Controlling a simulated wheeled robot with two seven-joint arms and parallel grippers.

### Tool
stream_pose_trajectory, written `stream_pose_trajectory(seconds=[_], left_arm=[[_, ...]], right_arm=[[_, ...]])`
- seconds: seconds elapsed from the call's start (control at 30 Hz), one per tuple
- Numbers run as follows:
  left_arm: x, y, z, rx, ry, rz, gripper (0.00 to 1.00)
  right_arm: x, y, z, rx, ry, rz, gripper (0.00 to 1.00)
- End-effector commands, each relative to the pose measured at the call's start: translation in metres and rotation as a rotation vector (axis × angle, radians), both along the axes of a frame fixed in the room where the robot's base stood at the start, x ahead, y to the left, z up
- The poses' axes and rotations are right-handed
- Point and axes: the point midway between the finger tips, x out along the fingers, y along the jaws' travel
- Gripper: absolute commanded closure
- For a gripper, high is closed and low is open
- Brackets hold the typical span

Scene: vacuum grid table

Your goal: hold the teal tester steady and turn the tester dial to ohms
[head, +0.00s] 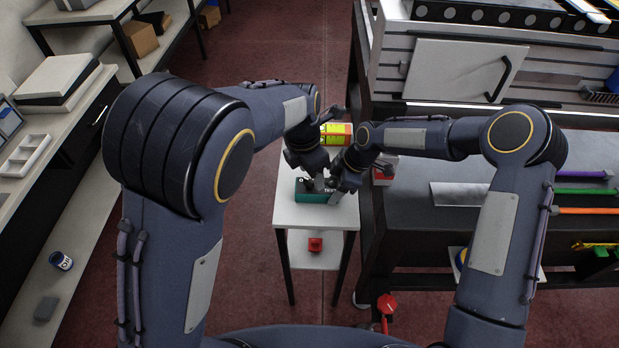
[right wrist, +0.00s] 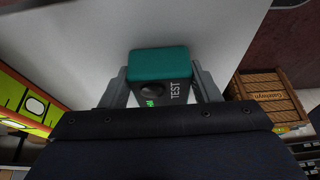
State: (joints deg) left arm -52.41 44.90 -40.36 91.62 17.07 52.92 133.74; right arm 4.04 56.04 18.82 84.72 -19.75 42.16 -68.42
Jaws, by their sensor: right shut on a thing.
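The teal tester (head: 316,198) sits on a small white table (head: 286,213) in the head view. In the right wrist view the tester (right wrist: 158,62) shows its dark face with the word TEST, a round black dial (right wrist: 152,89) and a small green mark beside the dial. The dial's setting is too small to read. My right gripper (head: 336,190) is shut on the tester, with one grey finger on each side of it. My left gripper (head: 313,183) is at the tester's left part in the head view. Its fingertips are too small and dark to show whether they are apart.
A yellow-green and orange box (head: 337,134) stands at the table's far end. A wooden crate (right wrist: 268,95) shows at the right of the right wrist view. A red object (head: 315,244) lies on the lower shelf. A dark workbench (head: 405,215) stands close on the right.

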Motion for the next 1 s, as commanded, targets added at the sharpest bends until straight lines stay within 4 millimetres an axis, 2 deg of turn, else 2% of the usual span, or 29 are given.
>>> stream_pose_trajectory(seconds=[0.2,0.33,0.47,0.57,1.0], left_arm=[[-0.003,0.018,0.019,-0.104,-0.117,0.303,0.5],[0.0,0.027,0.028,-0.148,-0.165,0.411,0.5],[0.002,0.031,0.028,-0.165,-0.184,0.456,0.5],[0.005,0.03,0.019,-0.166,-0.184,0.461,0.5],[0.033,0.015,-0.058,-0.164,-0.182,0.458,0.5]], right_arm=[[0.0,0.0,0.0,0.001,-0.001,0.0,0.72],[0.0,0.0,0.0,0.001,-0.001,0.0,0.72],[0.0,0.0,0.0,0.001,-0.001,0.0,0.72],[0.0,0.0,0.0,0.001,-0.001,0.0,0.72],[0.0,0.0,0.001,0.001,-0.001,0.0,0.72]])
